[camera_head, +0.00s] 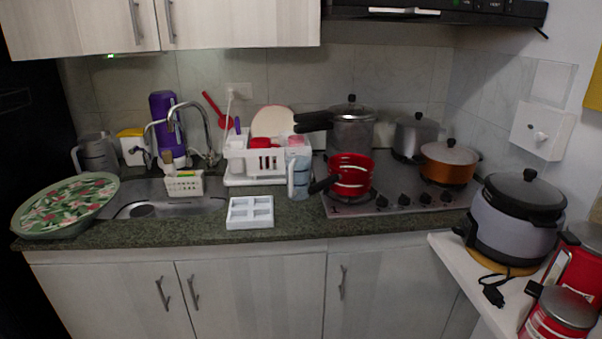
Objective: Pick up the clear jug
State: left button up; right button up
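A clear, slightly bluish jug (299,173) stands upright on the dark counter in front of the white dish rack, just left of the stove. Its handle is on its left side, and something pale or pinkish shows at its top. A second see-through jug, greyish, (98,153) stands at the back left behind the patterned tray, with its handle to the left. I cannot tell from the picture which of the two is meant. Neither of my grippers is in view, and nothing touches either jug.
A white four-part holder (250,213) lies left of the bluish jug. The red pan (351,177) sits on the stove (395,203), its black handle reaching close to that jug. The dish rack (236,163) stands behind. The patterned tray (28,214) overhangs the left counter edge.

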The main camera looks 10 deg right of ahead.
aim_at(298, 157)
jog(key=i+l+z, duration=0.25)
jog(key=i, duration=0.35)
jog(key=i+j+z, duration=0.1)
jog(key=i+z, duration=0.15)
jog(key=i, duration=0.35)
